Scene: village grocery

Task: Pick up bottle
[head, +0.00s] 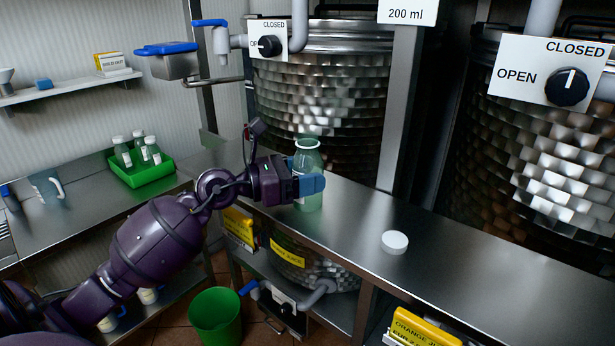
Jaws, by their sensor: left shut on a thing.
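A translucent green bottle (307,158) with an open top and no cap stands upright at the metal counter, in the middle of the head view. My left gripper (310,186) is shut on the bottle's body, with blue fingertips across its front. The fingers hide part of the bottle's middle. I cannot tell whether the bottle's base touches the counter. A round white cap (395,242) lies on the counter to the right of the bottle. My right gripper is not in view.
A green tray (150,176) with several small capped bottles stands on the left counter. Two large metal tanks (318,110) with dials stand behind the counter. A green bin (215,316) is on the floor. The counter's right part (480,285) is clear.

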